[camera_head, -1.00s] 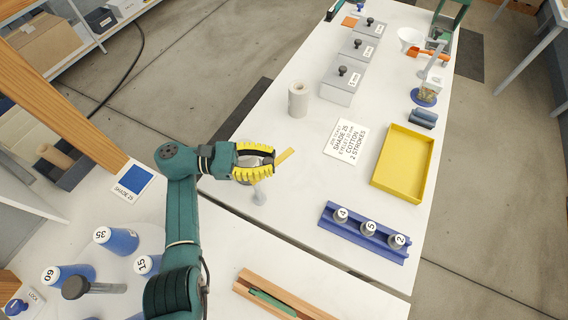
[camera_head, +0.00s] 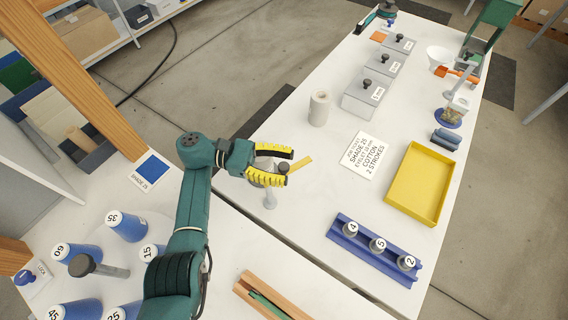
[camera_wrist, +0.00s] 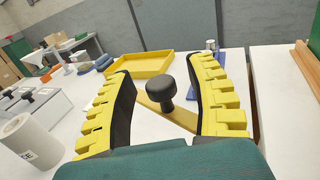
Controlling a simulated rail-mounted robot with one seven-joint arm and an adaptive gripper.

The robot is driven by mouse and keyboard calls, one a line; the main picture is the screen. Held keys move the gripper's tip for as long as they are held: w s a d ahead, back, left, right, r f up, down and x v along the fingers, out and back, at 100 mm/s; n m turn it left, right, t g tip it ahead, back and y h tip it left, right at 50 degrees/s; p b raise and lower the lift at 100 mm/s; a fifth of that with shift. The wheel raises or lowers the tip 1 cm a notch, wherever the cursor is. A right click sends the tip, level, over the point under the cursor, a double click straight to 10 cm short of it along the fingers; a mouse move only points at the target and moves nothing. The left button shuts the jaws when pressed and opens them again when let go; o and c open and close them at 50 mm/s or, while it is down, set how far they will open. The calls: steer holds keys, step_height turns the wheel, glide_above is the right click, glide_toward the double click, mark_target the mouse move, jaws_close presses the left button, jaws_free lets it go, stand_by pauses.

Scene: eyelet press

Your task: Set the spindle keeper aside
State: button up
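The spindle keeper appears to be the flat yellow bar (camera_head: 298,167) by my gripper, above a small grey stand (camera_head: 270,198) on the white table. In the wrist view, a black knob (camera_wrist: 160,88) rises in front of the bar (camera_wrist: 168,114). My gripper (camera_head: 284,166) has yellow ribbed fingers with black pads. In the wrist view its fingers (camera_wrist: 160,66) are spread on either side of the knob, with clear gaps. The fingers and arm partly hide the bar and stand in the head view.
A blue rack (camera_head: 373,250) with numbered pieces and a yellow tray (camera_head: 424,184) are to the right. A white roll (camera_head: 319,107) and grey lidded boxes (camera_head: 363,98) stand beyond. Table between roll and rack is mostly clear.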

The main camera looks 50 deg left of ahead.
mark_target(284, 166)
step_height(284, 166, up, 10)
steer(key=shift+r, duration=0.1)
stand_by(0.4)
stand_by(0.5)
